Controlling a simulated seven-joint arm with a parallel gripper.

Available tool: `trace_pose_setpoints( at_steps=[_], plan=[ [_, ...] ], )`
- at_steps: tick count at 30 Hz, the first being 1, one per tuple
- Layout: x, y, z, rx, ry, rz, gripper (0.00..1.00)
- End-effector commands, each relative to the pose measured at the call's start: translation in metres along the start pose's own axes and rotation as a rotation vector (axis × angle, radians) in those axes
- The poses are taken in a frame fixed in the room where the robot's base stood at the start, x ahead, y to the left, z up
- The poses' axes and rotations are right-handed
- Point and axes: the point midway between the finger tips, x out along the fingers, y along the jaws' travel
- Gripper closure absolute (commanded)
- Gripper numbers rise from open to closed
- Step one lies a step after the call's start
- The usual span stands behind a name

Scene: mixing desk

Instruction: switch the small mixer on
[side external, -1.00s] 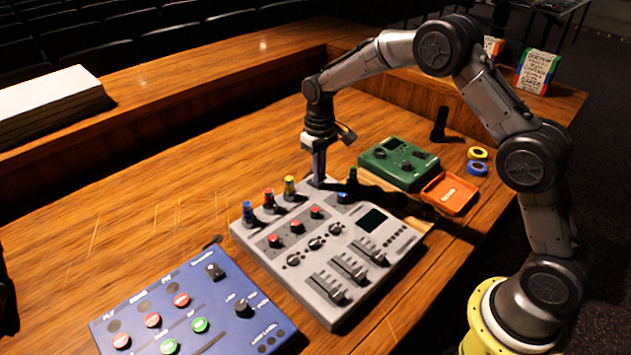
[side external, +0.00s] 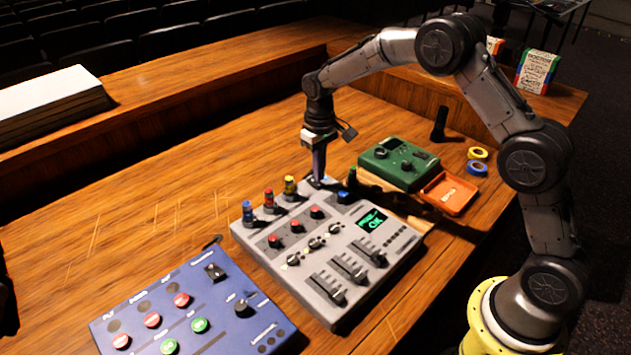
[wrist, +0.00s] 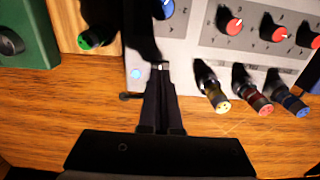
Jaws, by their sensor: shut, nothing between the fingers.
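The small mixer (side external: 400,262) is the grey console in the middle of the desk. Its screen (side external: 372,222) is lit with green writing that ends in "OK". Small lights glow by its grey knobs. My gripper (side external: 319,180) is shut and empty, pointing down at the mixer's back edge, between the yellow plug (side external: 290,186) and the green plug (side external: 352,176). In the wrist view the closed fingertips (wrist: 160,67) are at the grey panel's edge, beside a glowing pale-blue light (wrist: 135,73). The switch itself is hidden by the fingers; I cannot tell whether they touch it.
A blue control box (side external: 190,310) lies at the front left. A green box (side external: 398,163), an orange tray (side external: 450,193) and tape rolls (side external: 477,161) are to the right. Red and blue plugs (side external: 248,213) stand along the mixer's back edge. Bare wood lies behind the mixer.

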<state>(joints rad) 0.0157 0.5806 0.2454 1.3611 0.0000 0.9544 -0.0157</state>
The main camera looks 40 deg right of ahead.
Motion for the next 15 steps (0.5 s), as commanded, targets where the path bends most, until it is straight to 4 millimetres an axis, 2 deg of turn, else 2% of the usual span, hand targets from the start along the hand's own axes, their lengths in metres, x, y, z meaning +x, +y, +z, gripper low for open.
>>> trace_pose_setpoints(
  at_steps=[15],
  plan=[
    [-0.038, 0.0, 0.0, 0.0, 0.002, 0.0, 1.0]
  ],
)
